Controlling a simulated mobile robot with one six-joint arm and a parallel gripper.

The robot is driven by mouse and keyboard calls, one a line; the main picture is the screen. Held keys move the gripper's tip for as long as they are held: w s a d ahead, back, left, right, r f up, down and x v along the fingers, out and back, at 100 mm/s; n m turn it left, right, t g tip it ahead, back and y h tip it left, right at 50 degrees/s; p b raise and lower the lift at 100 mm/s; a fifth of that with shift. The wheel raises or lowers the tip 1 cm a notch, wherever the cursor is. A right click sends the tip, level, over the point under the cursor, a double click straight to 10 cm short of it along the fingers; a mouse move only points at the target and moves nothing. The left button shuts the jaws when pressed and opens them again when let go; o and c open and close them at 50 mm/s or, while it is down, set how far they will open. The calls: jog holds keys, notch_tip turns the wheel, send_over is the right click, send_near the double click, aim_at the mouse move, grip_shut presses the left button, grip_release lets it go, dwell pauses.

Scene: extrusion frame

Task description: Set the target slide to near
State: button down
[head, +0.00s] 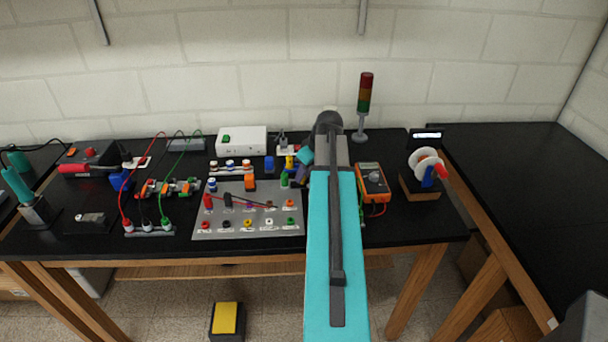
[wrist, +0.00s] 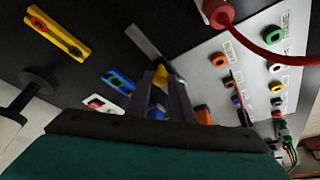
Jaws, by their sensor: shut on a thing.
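My gripper (wrist: 160,82) points away from the wrist camera, its two grey fingers close together. A small yellow piece (wrist: 160,71) shows between the fingertips, and the gripper is shut on it. It appears to be the slide's handle, but the fingers hide most of it. A thin grey metal strip (wrist: 147,43) lies just beyond the fingertips; I cannot tell whether it joins the yellow piece. In the head view my gripper (head: 301,173) is low over the black bench, just right of the grey panel, and my teal arm covers much of that spot. No near or far marking is readable.
The grey panel (head: 225,226) holds several coloured sockets and a red lead. A white box (head: 241,140) stands behind it. An orange meter (head: 372,182), a signal tower (head: 363,105) and a white spool (head: 426,163) stand to the right. The right-hand bench (head: 520,170) is clear.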

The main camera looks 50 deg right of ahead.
jog(key=c, duration=1.6)
grip_release()
jog(key=shift+s, duration=0.1)
jog(key=shift+o, duration=0.2)
jog(key=shift+s+r, duration=0.1)
jog(key=shift+r, duration=0.1)
jog(key=b+v, duration=0.3)
jog(key=v, duration=1)
jog(key=shift+r, duration=0.2)
